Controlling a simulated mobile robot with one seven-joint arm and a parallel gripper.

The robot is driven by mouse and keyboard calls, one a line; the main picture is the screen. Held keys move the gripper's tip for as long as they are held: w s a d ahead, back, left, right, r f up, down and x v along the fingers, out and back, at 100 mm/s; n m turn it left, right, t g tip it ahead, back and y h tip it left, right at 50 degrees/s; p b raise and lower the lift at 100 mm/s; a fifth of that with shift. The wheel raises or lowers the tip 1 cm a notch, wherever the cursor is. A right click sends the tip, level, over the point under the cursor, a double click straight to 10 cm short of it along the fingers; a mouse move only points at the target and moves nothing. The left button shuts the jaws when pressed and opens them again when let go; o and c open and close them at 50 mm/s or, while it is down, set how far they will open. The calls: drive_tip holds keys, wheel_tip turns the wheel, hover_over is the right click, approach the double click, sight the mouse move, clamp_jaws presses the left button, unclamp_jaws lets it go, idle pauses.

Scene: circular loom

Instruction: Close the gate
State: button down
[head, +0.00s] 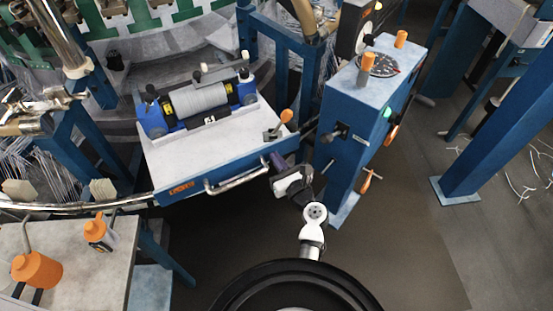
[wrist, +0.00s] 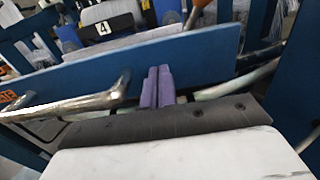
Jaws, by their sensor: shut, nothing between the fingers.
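The likely gate is a white-topped panel (head: 222,150) with a blue front edge, in the middle of the head view. Its metal handle (head: 236,178) runs along the blue front and also shows at the left of the wrist view (wrist: 75,108). My gripper (head: 278,162) is at the right end of the blue front, to the right of the handle. Its purple fingers (wrist: 157,86) are shut and empty, in front of the blue face (wrist: 190,58). I cannot tell whether they touch it. An orange-knobbed lever (head: 285,120) stands at the panel's right corner.
A blue control box (head: 345,150) with knobs stands close to the right of my gripper. A blue roller unit (head: 198,100) sits on the panel. A table (head: 115,265) with orange bottles is at lower left. The floor (head: 400,240) at right front is clear.

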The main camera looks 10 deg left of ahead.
sight(257, 134)
idle(0.3)
drive_tip(key=p+x, duration=0.1)
drive_tip(key=x, duration=1.2)
drive_tip(key=shift+w+a, duration=0.2)
drive_tip(key=shift+w, duration=0.15)
drive_tip(key=shift+s+d, duration=0.1)
drive_tip(key=shift+s, duration=0.05)
